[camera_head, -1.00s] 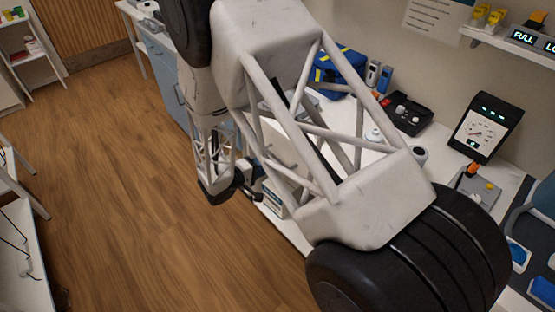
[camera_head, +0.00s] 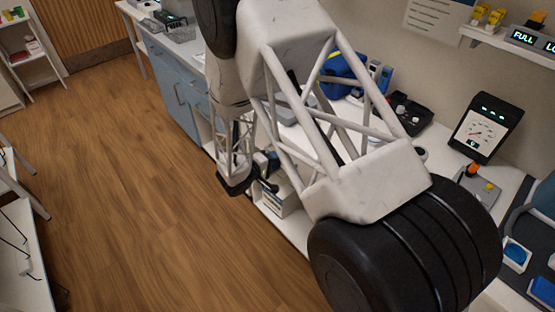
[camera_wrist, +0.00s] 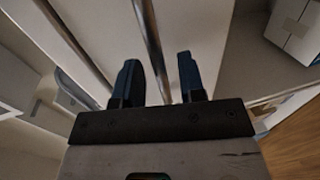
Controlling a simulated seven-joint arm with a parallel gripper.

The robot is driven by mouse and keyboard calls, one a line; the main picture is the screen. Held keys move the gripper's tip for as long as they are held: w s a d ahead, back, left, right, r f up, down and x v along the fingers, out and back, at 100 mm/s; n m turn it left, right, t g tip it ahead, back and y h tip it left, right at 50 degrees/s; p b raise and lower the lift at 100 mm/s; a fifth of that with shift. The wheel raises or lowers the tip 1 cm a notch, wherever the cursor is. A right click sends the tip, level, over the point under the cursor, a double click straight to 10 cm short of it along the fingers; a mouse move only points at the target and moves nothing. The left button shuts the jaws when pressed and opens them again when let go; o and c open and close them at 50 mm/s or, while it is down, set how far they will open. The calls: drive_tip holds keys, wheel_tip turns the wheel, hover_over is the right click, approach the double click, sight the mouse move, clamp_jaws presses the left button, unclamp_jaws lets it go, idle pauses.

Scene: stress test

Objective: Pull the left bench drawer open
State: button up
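The white bench (camera_head: 209,147) runs along the wall, mostly hidden behind my arm. Its blue drawer and door fronts (camera_head: 173,75) show left of my arm. I cannot tell which front is the left drawer. My gripper (camera_head: 270,172) is low at the bench front in the head view, partly hidden by my arm. In the wrist view my gripper (camera_wrist: 158,75) has two dark blue fingers, apart. A metal bar (camera_wrist: 148,35) runs between them in the picture, in front of a pale panel (camera_wrist: 110,30). Contact with the bar cannot be told.
A second metal bar (camera_wrist: 73,42) runs to the left in the wrist view. A white box (camera_wrist: 294,28) stands at upper right there. A box (camera_head: 283,199) sits in the open shelf under the bench. The wooden floor (camera_head: 130,190) left of the bench is clear.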

drive_tip(key=shift+w+d+f, duration=0.15)
drive_tip(key=shift+w+d, duration=0.25)
drive_tip(key=shift+d, duration=0.05)
clamp_jaws()
